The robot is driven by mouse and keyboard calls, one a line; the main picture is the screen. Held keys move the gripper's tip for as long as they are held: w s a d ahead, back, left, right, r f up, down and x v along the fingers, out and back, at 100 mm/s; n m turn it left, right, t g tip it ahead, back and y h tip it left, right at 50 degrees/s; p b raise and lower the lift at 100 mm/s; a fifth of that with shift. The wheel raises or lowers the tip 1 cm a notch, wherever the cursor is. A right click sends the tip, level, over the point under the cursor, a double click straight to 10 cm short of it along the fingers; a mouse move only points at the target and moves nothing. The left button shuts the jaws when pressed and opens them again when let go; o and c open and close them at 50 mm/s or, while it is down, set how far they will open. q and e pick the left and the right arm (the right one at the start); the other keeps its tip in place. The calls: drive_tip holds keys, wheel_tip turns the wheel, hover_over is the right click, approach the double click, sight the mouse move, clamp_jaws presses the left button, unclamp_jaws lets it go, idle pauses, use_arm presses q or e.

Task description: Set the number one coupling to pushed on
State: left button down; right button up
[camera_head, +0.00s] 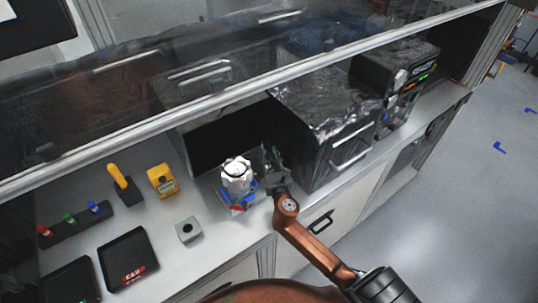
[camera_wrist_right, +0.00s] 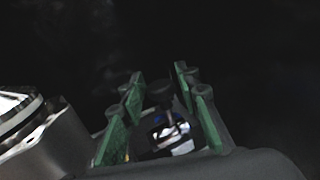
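A silver-white machined housing with a ribbed round top (camera_head: 237,172) stands on the bench in the head view. Small blue and red parts (camera_head: 237,208) sit around its base; I cannot tell which is the number one coupling or whether it is pushed on. My right gripper (camera_head: 273,165) is just right of the housing. In the right wrist view its green-padded fingers (camera_wrist_right: 163,112) stand apart. A small blue and white part (camera_wrist_right: 172,135) shows past the gap between them; I see no contact. The housing's metal edge (camera_wrist_right: 45,135) is at the left there. My left gripper is not in view.
A black box wrapped in clear film (camera_head: 325,125) stands close right of my gripper. A grey block (camera_head: 188,230), yellow meter (camera_head: 162,180), yellow-handled tool (camera_head: 118,178), black tray (camera_head: 128,260) and a rack (camera_head: 75,228) with coloured pieces lie left. A glass sash (camera_head: 180,75) hangs behind.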

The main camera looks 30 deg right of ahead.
drive_tip(key=c, duration=0.3)
clamp_jaws()
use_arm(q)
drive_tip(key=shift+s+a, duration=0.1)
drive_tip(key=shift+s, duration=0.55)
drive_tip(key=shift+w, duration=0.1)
